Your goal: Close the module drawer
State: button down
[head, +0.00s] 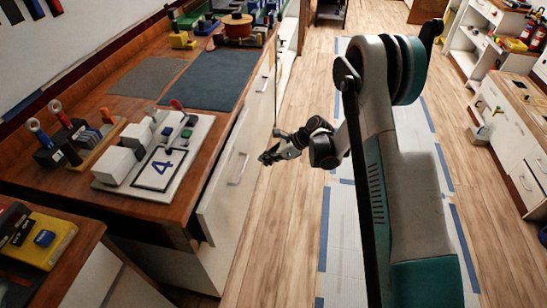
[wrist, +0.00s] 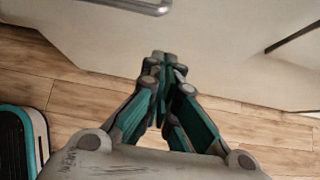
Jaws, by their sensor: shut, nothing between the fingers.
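The bench on the left has a white drawer front (head: 216,196) with a metal bar handle (head: 239,169). This front stands slightly out from the bench body, with its near edge showing below the worktop. I cannot tell exactly how far out it is. My gripper (head: 264,158) is just right of this front, beyond its handle. In the wrist view my gripper (wrist: 160,60) has its fingertips together and empty, pointing at a white panel (wrist: 215,50). A metal handle (wrist: 130,6) is at the top of that view. Whether the fingertips touch the panel is unclear.
The worktop (head: 215,124) carries a board with white breaker modules (head: 114,163), a dark mat (head: 208,78) and tools. A second bench (head: 35,277) is at the near left. The wooden floor (head: 275,230) beside the drawer is clear. White cabinets (head: 505,130) stand right.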

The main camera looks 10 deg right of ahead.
aim_at(241, 157)
jog(key=w+a+f+b, duration=0.2)
jog(key=a, duration=0.4)
jog(key=shift+f, duration=0.2)
jog(key=shift+w, duration=0.1)
jog(key=a, duration=0.1)
jog(key=w+a, duration=0.1)
jog(key=a, duration=0.2)
jog(key=shift+w+a, duration=0.2)
jog(key=shift+w, duration=0.15)
